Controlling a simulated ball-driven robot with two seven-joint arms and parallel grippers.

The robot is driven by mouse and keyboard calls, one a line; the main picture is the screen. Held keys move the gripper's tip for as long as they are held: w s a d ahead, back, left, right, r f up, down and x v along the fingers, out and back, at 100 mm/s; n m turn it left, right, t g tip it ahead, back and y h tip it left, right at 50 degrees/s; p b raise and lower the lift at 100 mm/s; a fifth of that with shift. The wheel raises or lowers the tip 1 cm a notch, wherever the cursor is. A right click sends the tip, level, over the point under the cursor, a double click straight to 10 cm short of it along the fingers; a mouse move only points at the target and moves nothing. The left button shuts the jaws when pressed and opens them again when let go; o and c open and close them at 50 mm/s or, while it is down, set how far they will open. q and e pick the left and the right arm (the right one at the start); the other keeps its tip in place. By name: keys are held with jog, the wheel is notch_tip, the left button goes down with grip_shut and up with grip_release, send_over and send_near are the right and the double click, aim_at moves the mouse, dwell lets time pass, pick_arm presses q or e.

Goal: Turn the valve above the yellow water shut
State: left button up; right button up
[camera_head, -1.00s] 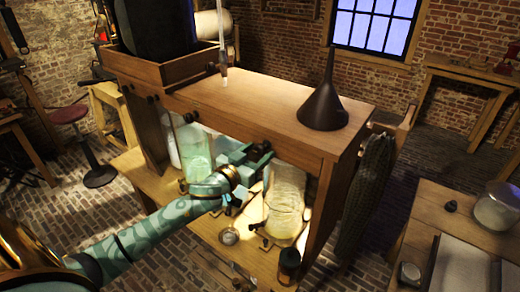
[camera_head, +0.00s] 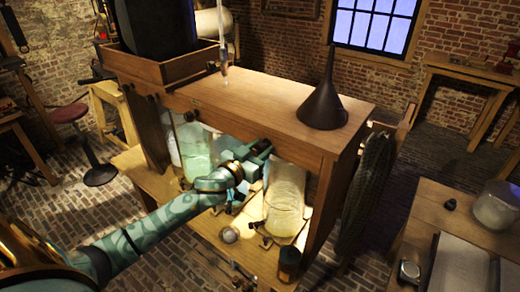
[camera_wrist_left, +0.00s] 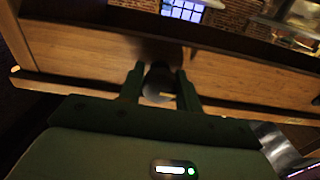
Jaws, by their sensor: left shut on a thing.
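The jar with pale yellow water (camera_head: 286,202) stands lit under the right part of the wooden cabinet (camera_head: 265,100). My left gripper (camera_head: 264,150) is at the cabinet's front edge, just above and left of that jar. In the left wrist view its two fingers (camera_wrist_left: 160,85) are shut on a dark round valve knob (camera_wrist_left: 158,80) on the wooden front. The head view hides most of this knob behind the gripper. A jar with greenish water (camera_head: 196,152) stands to the left. My right gripper is not in view.
A dark funnel (camera_head: 322,106) stands on the cabinet top. Another dark knob (camera_head: 190,116) sits on the front edge further left. A small dark jar (camera_head: 289,262) stands at the lower shelf's front. A side table (camera_head: 425,215) is at the right.

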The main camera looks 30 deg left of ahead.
pick_arm(q)
jog(key=m+p, duration=0.1)
jog(key=m, duration=0.3)
jog(key=shift+r, duration=0.1)
jog(key=m+p, duration=0.1)
jog(key=m, duration=0.3)
jog(key=shift+a+m, duration=0.1)
jog(key=shift+m, duration=0.3)
jog(key=m, duration=0.4)
jog(key=shift+m, duration=0.3)
jog(key=shift+m+p, duration=0.35)
jog(key=shift+m, duration=1.65)
jog(key=o, duration=1)
